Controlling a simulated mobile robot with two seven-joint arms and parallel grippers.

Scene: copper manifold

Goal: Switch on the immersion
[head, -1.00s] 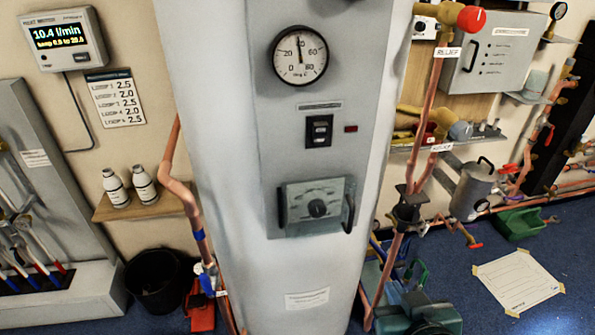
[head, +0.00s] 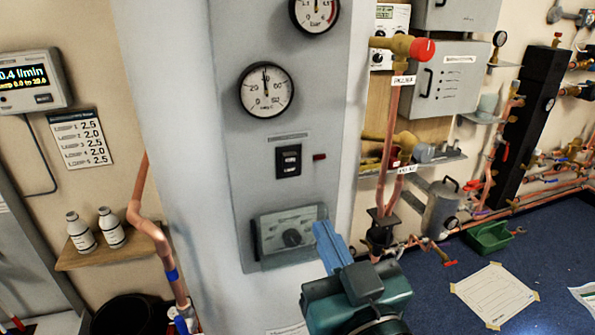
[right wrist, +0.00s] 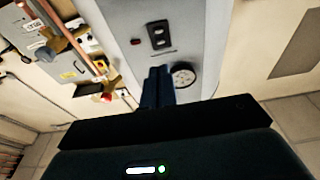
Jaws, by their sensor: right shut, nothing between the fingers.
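A black immersion switch (head: 288,162) sits in the grey panel (head: 234,175) on the tall pale cylinder. A small dark red indicator (head: 319,157) is beside it on the right and looks unlit. In the right wrist view the picture is turned over; the switch (right wrist: 158,35) shows beyond the fingertips. My right gripper (head: 325,240) has its blue fingers closed together and empty. In the head view it is below and right of the switch, overlapping the corner of the dial box. The fingers (right wrist: 158,72) point toward the panel, apart from the switch. My left gripper is out of view.
A round temperature gauge (head: 266,90) is above the switch. Copper pipes with a red-capped relief valve (head: 423,48) stand to the right. A shelf with two bottles (head: 111,228) is at left.

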